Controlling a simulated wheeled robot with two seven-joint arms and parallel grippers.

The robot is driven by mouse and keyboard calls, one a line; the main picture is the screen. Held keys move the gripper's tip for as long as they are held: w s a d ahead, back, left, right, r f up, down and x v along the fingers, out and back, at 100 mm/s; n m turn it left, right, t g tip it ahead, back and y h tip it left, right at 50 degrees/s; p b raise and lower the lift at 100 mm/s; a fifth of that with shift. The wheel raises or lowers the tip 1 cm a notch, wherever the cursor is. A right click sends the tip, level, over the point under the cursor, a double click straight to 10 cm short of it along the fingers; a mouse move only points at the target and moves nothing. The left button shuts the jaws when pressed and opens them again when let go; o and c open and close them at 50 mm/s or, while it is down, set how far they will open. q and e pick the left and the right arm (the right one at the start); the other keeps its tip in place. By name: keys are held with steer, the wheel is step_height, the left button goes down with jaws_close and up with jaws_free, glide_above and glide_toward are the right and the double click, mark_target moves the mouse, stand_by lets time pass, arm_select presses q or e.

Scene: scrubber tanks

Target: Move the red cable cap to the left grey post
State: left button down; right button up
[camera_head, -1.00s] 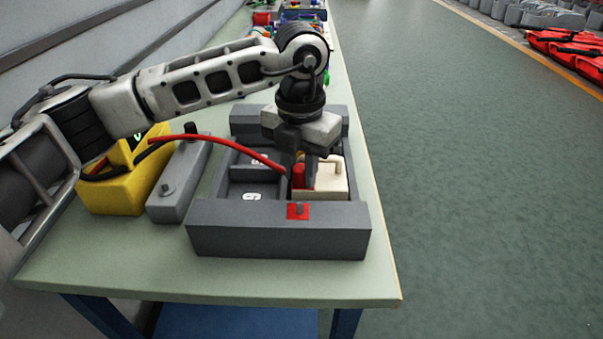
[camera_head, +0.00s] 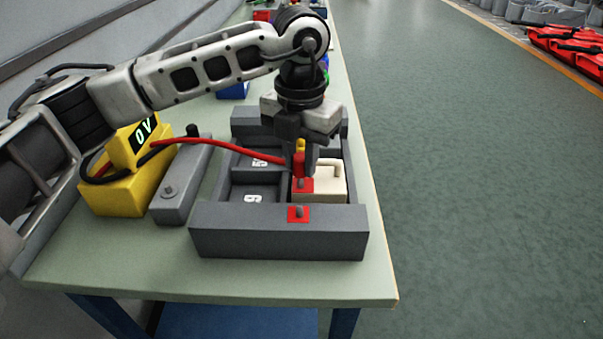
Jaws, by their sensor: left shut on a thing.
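My left gripper (camera_head: 304,160) is shut on the red cable cap (camera_head: 299,164), with its fingers pointing down. It holds the cap just above a grey post on a red square (camera_head: 303,185) on the cream battery block (camera_head: 330,182). A red cable (camera_head: 215,142) runs from the cap leftward to the yellow meter. A grey bar (camera_head: 180,182) beside the yellow meter has a short grey post (camera_head: 168,191) at its near end and a dark post (camera_head: 193,130) at its far end. My right gripper is not in view.
The yellow meter (camera_head: 125,185) reads "0 V". The bench front (camera_head: 200,285) is clear.

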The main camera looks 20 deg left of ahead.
arm_select(q)
steer(key=shift+r+p, duration=0.8)
steer(key=shift+r, duration=0.7)
steer(key=shift+f, duration=0.1)
steer(key=s+a+b, duration=0.2)
steer(key=a, duration=1)
steer(key=s+a+b, duration=0.2)
steer(key=s+a, duration=0.1)
steer(key=a, duration=0.9)
steer(key=shift+s+a, duration=0.25)
steer(key=shift+s, duration=0.1)
